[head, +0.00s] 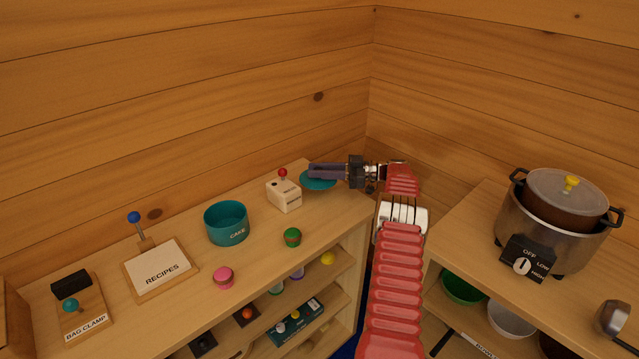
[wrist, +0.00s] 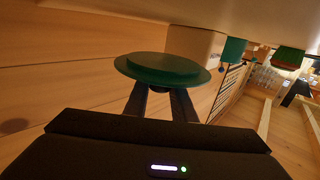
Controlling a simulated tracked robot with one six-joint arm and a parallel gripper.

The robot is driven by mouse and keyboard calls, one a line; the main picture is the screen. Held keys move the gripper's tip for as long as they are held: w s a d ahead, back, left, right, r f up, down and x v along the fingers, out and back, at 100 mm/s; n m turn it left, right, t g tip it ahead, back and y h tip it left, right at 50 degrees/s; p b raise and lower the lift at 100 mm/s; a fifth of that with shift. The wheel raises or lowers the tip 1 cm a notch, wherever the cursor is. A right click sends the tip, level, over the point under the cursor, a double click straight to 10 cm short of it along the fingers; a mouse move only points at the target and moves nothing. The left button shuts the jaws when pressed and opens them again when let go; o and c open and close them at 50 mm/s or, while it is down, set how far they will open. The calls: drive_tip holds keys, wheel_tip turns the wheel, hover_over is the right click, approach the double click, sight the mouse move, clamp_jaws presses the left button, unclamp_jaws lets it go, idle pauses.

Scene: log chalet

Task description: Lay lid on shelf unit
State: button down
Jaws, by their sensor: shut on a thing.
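The lid is a flat round teal disc (head: 318,182) at the far right corner of the shelf unit (head: 345,212). My gripper (head: 312,171) reaches in from the right and is shut on the lid. The lid also shows in the wrist view (wrist: 162,68), a dark green disc at the ends of my two fingers (wrist: 160,95). The lid is low over or on the wooden top; I cannot tell whether it touches. My fingers cover part of it in the head view.
A cream box with a red knob (head: 285,194) stands just left of the lid. A cooker (head: 552,225) stands on the right unit. Log walls close the corner.

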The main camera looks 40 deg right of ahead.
sight(319, 182)
drive_tip(key=shift+f, duration=0.3)
drive_tip(key=shift+f, duration=0.1)
drive_tip(key=shift+f, duration=1.8)
drive_tip(key=c, duration=1.5)
unclamp_jaws()
drive_tip(key=shift+f, duration=0.1)
drive_tip(key=shift+v, duration=3.8)
drive_tip(key=shift+w, duration=0.1)
